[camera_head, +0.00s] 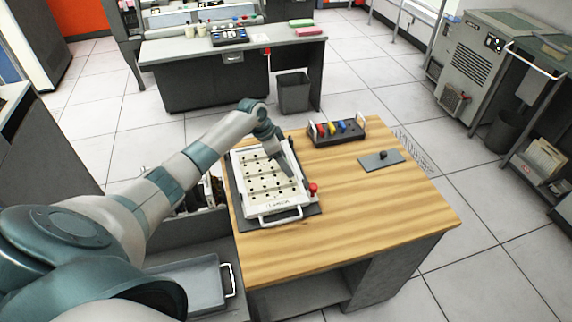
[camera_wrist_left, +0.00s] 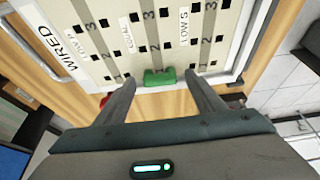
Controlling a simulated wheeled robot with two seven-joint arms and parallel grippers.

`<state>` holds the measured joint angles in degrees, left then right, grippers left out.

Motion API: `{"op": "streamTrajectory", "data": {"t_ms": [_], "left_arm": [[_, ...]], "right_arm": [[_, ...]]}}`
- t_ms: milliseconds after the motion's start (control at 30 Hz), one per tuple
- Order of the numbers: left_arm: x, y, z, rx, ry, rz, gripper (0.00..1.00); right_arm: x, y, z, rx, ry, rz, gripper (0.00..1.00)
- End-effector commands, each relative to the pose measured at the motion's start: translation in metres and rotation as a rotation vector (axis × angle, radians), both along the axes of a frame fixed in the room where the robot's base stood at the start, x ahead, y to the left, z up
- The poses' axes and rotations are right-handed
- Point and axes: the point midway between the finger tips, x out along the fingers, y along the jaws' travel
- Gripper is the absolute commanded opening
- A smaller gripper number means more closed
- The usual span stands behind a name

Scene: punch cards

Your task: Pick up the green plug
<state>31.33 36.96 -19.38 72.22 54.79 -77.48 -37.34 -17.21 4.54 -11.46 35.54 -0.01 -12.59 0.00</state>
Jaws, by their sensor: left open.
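The green plug (camera_wrist_left: 159,77) shows in the left wrist view, on the near edge of a cream panel marked with numbers and square holes. It sits between the fingertips of my left gripper (camera_wrist_left: 160,80), which is open, with a gap visible on each side of the plug. In the head view my left gripper (camera_head: 283,167) hangs over the right part of the panel board (camera_head: 253,205) on the wooden table. I cannot make out the green plug in the head view; the gripper may hide it. My right gripper is not in view.
A dark rack (camera_head: 337,138) with several coloured pieces stands at the table's back. A grey plate (camera_head: 381,160) with a dark knob lies to the right. A red knob (camera_head: 314,188) is at the board's right side. The table's front right (camera_head: 390,215) is clear.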

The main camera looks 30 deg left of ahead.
Motion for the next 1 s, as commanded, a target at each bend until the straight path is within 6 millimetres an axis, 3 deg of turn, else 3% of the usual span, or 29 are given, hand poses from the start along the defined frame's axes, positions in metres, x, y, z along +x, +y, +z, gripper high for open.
{"op": "streamTrajectory", "data": {"t_ms": [400, 567, 600, 1000], "left_arm": [[0.0001, 0.0003, 0.0001, 0.001, -0.001, 0.000, 0.63], [0.0001, 0.0003, 0.0001, 0.001, -0.001, 0.000, 0.27], [0.0001, 0.0003, 0.0001, 0.001, -0.001, 0.000, 0.25], [0.0006, 0.0007, 0.0030, 0.001, -0.002, 0.000, 0.24]], "right_arm": [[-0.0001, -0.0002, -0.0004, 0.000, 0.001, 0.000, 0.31], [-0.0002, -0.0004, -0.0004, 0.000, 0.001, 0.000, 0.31], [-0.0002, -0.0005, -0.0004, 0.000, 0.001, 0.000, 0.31], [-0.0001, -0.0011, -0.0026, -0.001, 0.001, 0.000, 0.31]]}}
